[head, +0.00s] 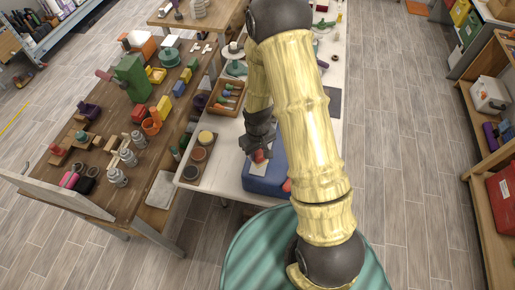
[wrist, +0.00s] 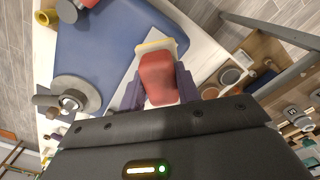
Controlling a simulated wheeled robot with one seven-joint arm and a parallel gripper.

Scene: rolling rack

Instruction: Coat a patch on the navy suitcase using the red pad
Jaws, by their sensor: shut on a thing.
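The navy suitcase (head: 262,184) lies flat on the white table, partly hidden by my arm; its blue face fills much of the wrist view (wrist: 105,45). A pale patch (wrist: 132,74) on it shows beside and under the pad. My gripper (head: 258,148) is over the suitcase's far part, its fingers (wrist: 158,88) shut on the red pad (wrist: 157,75). The pad has a red body and a pale yellow edge, and also shows in the head view (head: 260,156). I cannot tell whether the pad touches the suitcase.
Round pots (head: 199,154) stand on the table left of the suitcase. A wooden tray (head: 240,86) with small items lies farther back. A cluttered wooden bench (head: 128,200) stands left. In the wrist view, a grey round object (wrist: 75,92) is at the suitcase's left.

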